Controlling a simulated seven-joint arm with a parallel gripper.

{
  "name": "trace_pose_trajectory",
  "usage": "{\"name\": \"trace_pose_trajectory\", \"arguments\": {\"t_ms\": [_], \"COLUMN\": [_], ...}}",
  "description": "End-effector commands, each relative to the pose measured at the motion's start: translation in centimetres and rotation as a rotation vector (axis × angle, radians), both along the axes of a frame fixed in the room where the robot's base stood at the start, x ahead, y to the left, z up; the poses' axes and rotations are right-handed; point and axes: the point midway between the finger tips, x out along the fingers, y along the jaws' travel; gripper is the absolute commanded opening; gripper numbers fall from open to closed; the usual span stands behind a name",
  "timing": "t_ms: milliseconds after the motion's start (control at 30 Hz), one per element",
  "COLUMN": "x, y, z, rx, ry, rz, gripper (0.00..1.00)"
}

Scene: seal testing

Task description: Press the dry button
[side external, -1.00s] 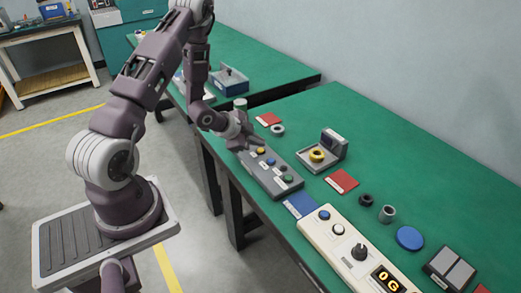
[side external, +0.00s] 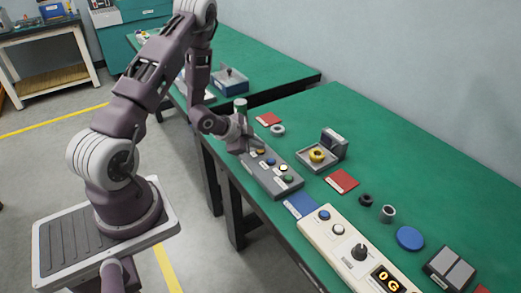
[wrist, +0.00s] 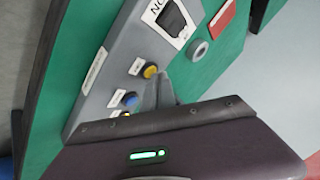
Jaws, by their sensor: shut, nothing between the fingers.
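A grey control box (side external: 258,181) lies on the green bench with a yellow button (side external: 261,152), a blue button (side external: 270,162), a bright white button (side external: 283,168) and a green button (side external: 288,179) in a row. The button labels are too small to read, so I cannot tell which is the dry button. My gripper (side external: 254,147) is shut and empty, just over the far end of the box, by the yellow button.
A tray (side external: 305,158) with a yellow ring stands right of the box, near a red card (side external: 342,181). A cream panel (side external: 313,229) with a knob and display is nearer the camera. A second bench lies beyond.

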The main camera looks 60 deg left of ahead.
Motion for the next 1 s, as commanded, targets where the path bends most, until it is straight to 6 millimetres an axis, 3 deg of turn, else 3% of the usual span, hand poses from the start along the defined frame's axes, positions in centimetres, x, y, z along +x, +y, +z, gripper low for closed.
{"name": "trace_pose_trajectory", "arguments": {"t_ms": [400, 700, 1000], "x": [0.0, 0.0, 0.0], "y": [0.0, 0.0, 0.0], "z": [-0.1, 1.3, 1.5], "rx": [0.000, 0.000, 0.000], "ry": [0.001, 0.001, 0.001], "rz": [0.001, 0.001, 0.001], "gripper": [0.00, 0.00, 0.00]}}
